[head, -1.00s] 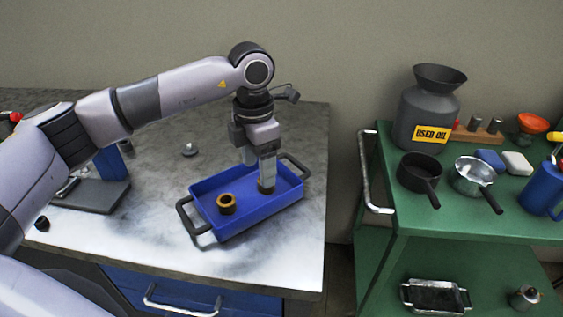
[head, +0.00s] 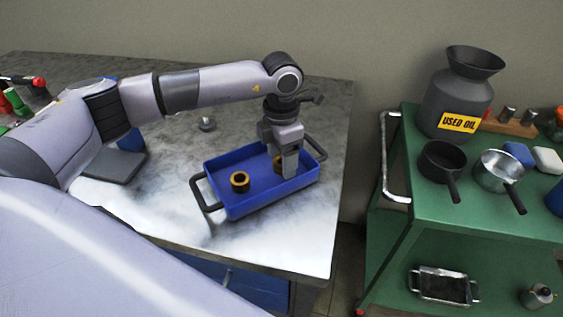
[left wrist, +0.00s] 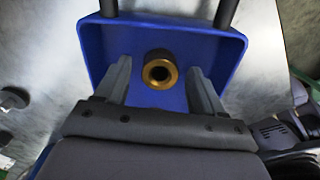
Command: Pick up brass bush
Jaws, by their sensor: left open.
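One brass bush (head: 240,182), a short gold-brown ring with a dark hole, stands in the left part of a blue tray (head: 231,209) in the head view. Another brass bush (head: 278,164) partly shows beside my left gripper (head: 284,168), which is down inside the right part of the tray. In the left wrist view, the open left gripper (left wrist: 158,74) has a brass bush (left wrist: 160,82) between its two fingers, with gaps on both sides. I cannot tell its exact height relative to the fingertips. My right gripper is out of view.
The tray has dark handles and low walls around the gripper. It sits on a grey worktable (head: 170,205) near its right edge. A small metal part (head: 207,124) lies behind it. A green cart (head: 425,205) with pans and an oil can (head: 455,95) stands right, across a gap.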

